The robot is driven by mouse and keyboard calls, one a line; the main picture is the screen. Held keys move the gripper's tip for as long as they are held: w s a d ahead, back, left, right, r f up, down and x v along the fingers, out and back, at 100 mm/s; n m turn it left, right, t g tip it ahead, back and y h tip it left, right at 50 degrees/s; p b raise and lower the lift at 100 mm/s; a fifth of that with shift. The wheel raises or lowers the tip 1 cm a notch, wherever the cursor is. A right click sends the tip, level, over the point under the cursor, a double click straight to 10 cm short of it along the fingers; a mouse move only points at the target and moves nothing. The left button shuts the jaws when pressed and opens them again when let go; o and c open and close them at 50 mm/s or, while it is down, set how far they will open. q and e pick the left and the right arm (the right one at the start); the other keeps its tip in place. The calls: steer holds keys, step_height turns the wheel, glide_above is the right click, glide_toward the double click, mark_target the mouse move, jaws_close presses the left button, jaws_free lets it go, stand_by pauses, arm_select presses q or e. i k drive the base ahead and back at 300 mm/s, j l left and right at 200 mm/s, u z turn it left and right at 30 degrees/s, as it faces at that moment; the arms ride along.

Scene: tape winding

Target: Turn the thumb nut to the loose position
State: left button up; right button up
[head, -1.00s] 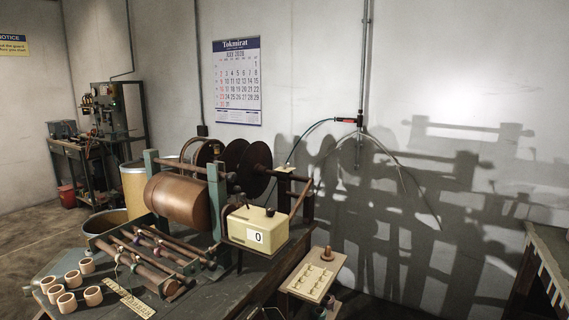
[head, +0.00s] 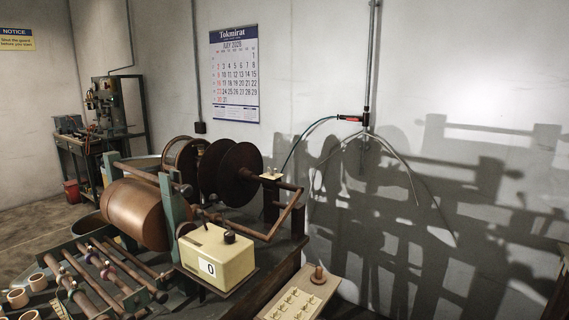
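The winding machine stands on the bench, with a large brown drum (head: 137,213) between green uprights. Dark round discs (head: 240,175) sit on a shaft behind it. A small dark knob (head: 185,190) sits at the top of the near green upright. I cannot tell whether it is the thumb nut, or which way any nut is turned. A cream box (head: 217,256) with a "0" label and a dark knob (head: 229,237) on top stands in front. Neither of my grippers is in view.
A pale board (head: 302,295) with several small brass pegs and a wooden knob is at the bottom middle. Several rods (head: 100,275) and tan rings (head: 38,281) lie at the lower left. A red-ended hose (head: 349,118) hangs on the wall.

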mark_target(271, 172)
steer(key=i+l, duration=0.5)
steer(key=i+l+u, duration=0.15)
steer(key=i+l, duration=0.8)
steer(key=l, duration=0.25)
